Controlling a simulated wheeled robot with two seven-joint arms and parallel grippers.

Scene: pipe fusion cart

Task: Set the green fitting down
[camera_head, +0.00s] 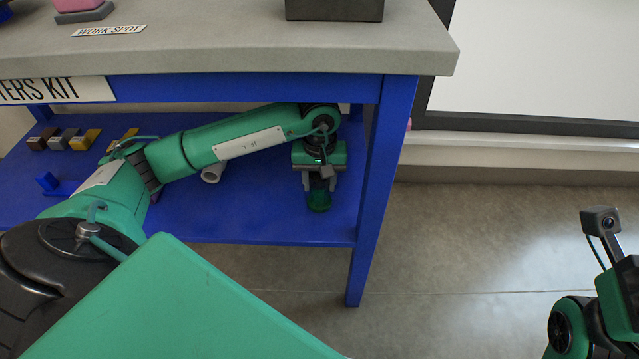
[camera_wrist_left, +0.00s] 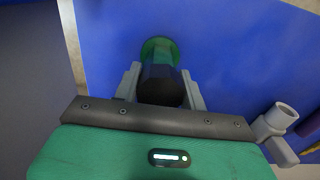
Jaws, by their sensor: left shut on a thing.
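The green fitting (camera_head: 319,200) is at the right end of the blue lower shelf (camera_head: 270,222). My left gripper (camera_head: 319,182) points down and is shut on it. In the left wrist view, the two grey fingers of the left gripper (camera_wrist_left: 161,86) press on both sides of a dark cylindrical part, and the green flared end of the fitting (camera_wrist_left: 158,48) shows beyond it, against the blue shelf. Whether the fitting touches the shelf I cannot tell. Part of my right arm shows at the lower right; its fingers are out of view.
A pale grey pipe piece (camera_head: 212,173) lies on the shelf left of the gripper; it also shows in the left wrist view (camera_wrist_left: 275,122). Small blocks (camera_head: 70,139) stand farther left. A blue table leg (camera_head: 375,190) is close on the right, and the grey worktop (camera_head: 230,45) is above.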

